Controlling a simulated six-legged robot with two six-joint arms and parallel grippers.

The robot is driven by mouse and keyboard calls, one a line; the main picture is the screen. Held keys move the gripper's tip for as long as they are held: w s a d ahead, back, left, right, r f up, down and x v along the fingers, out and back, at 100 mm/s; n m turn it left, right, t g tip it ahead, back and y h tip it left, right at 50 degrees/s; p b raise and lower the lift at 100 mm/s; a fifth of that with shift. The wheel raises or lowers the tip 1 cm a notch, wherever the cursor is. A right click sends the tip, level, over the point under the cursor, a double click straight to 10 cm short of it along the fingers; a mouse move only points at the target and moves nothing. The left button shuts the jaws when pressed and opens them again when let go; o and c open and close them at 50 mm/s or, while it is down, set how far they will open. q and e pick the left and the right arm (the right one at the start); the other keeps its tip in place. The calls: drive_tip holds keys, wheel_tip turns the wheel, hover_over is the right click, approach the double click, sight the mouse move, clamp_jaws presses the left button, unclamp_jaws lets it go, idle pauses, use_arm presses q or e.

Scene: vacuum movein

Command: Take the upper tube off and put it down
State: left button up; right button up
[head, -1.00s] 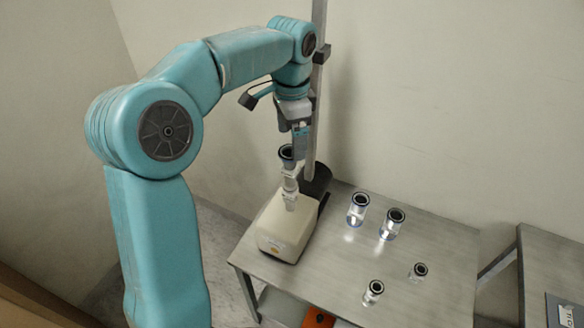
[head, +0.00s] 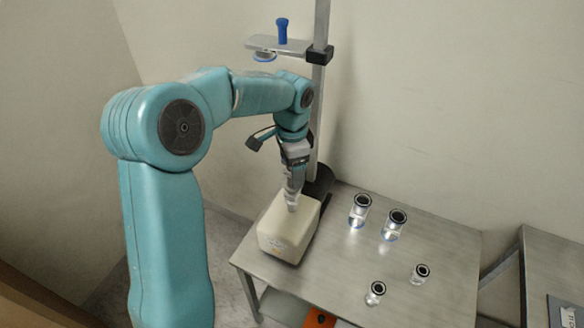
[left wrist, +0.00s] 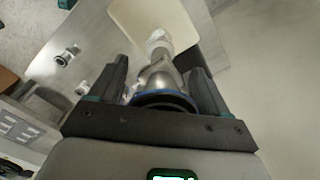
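A pale metal tube piece (left wrist: 158,78) with a dark, blue-edged flange (left wrist: 163,99) stands on the cream pump box (head: 288,228). In the head view my left gripper (head: 293,185) points down over the tube and hides most of it; only its pale lower fitting (head: 292,202) shows. In the left wrist view the two fingers stand apart on either side of the tube, with gaps showing beside its narrower part. The flange lies between the fingers near the palm; whether they touch it I cannot tell. My right gripper is in neither view.
Several clear cylinders with black rims, one of them here (head: 360,210), stand on the metal table (head: 440,240). A post (head: 319,110) behind the box carries a bracket (head: 290,46) with a blue-handled part (head: 282,30). The table's middle right has free room.

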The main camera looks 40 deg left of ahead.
use_arm(q)
drive_tip(key=shift+w+f, duration=0.1)
drive_tip(key=shift+w, duration=0.05)
drive_tip(key=c, duration=0.8)
drive_tip(key=shift+w+r, duration=0.1)
drive_tip(key=shift+r, duration=0.55)
wheel_tip(320, 180, up, 22)
drive_tip(key=p, duration=0.6)
drive_tip(key=shift+f, duration=0.1)
